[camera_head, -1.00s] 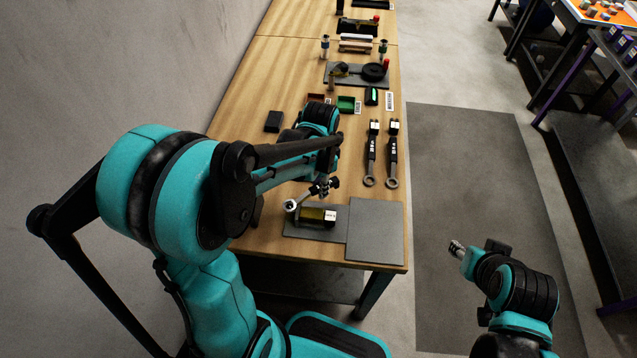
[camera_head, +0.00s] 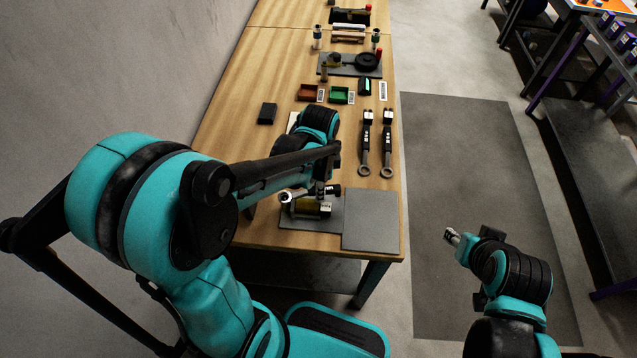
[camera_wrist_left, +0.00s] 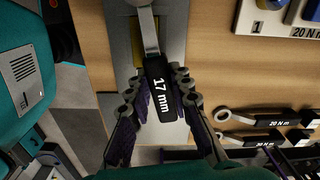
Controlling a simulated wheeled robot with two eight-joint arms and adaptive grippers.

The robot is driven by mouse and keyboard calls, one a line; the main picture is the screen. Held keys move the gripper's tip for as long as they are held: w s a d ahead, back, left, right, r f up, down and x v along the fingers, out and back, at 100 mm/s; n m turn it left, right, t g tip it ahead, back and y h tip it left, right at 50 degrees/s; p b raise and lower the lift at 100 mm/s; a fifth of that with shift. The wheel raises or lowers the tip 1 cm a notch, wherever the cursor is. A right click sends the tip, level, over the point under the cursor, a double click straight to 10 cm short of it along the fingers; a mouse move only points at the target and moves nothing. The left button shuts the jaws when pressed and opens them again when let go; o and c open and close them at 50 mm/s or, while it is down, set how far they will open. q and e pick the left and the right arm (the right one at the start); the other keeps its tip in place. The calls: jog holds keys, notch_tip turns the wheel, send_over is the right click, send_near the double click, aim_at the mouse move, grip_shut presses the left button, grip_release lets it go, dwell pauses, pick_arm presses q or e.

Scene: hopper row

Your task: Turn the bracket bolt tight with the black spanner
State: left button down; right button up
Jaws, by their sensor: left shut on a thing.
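My left gripper (camera_head: 324,189) is shut on the black handle of the spanner (camera_wrist_left: 160,88), marked 17 mm in the left wrist view. The spanner's grey shank runs to the top edge there, so its far end is out of view. In the head view the spanner's grey end (camera_head: 286,197) is at the left of the brass-coloured bracket (camera_head: 312,208), which sits on a grey plate (camera_head: 335,226). The bolt itself is hidden or too small to tell. My right gripper (camera_head: 452,236) hangs over the floor, away from the table; its fingers are too small to read.
Two black-handled wrenches (camera_head: 365,140) (camera_head: 388,140) lie right of my left arm. A bare grey plate (camera_head: 370,220) lies at the near right corner. Red (camera_head: 310,92) and green (camera_head: 340,95) trays and a black block (camera_head: 267,113) are farther back.

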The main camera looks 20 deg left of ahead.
pick_arm(q)
jog(key=shift+s+r, duration=0.1)
jog(key=shift+a+r+p, duration=0.1)
jog(key=shift+r+p, duration=0.2)
jog(key=shift+p, duration=0.05)
jog(key=shift+r+p, duration=2.15)
jog(key=shift+r, duration=0.5)
jog(key=shift+f, duration=0.15)
